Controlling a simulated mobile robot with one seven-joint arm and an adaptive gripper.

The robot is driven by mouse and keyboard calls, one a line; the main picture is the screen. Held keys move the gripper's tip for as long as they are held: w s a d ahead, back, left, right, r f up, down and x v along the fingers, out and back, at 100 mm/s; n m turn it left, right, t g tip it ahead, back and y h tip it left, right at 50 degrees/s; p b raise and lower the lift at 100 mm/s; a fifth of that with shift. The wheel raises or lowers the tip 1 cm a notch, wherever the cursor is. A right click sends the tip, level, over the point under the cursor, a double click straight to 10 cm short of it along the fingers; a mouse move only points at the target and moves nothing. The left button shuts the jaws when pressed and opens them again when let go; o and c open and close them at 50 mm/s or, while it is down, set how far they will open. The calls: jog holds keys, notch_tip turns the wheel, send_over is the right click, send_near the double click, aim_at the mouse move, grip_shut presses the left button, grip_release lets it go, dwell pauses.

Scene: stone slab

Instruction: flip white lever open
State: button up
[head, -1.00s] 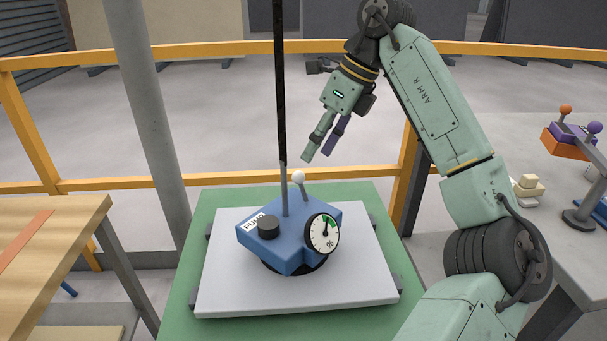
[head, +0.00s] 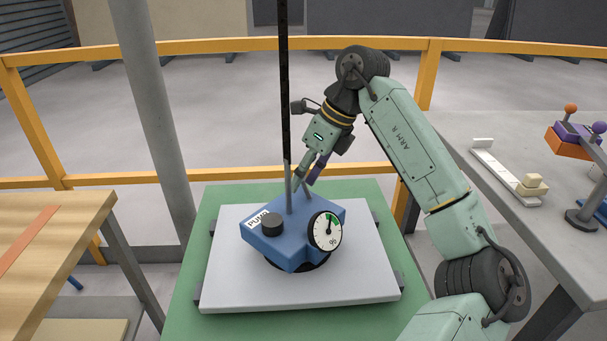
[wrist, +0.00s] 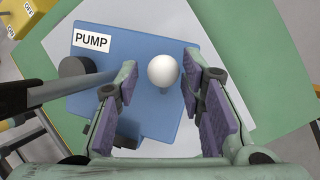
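The blue pump box (head: 290,243) sits on a pale slab, with a PUMP label, a black knob and a gauge. The white ball knob (wrist: 162,70) of its lever shows in the wrist view, between the two purple finger pads. In the head view the lever's thin rod (head: 307,192) rises from the box top, and its ball is hidden by the fingers. My gripper (head: 305,175) is open and points down at the lever's top. In the wrist view gaps show on both sides of the ball. I cannot tell its exact height against the ball.
A dark vertical pole (head: 285,100) with a grey lower end stands just left of my gripper. The grey slab (head: 350,280) lies on a green table (head: 190,290). A wooden table (head: 40,240) is at left, a grey bench (head: 480,140) at right.

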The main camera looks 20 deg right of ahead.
grip_shut()
dwell(0.6)
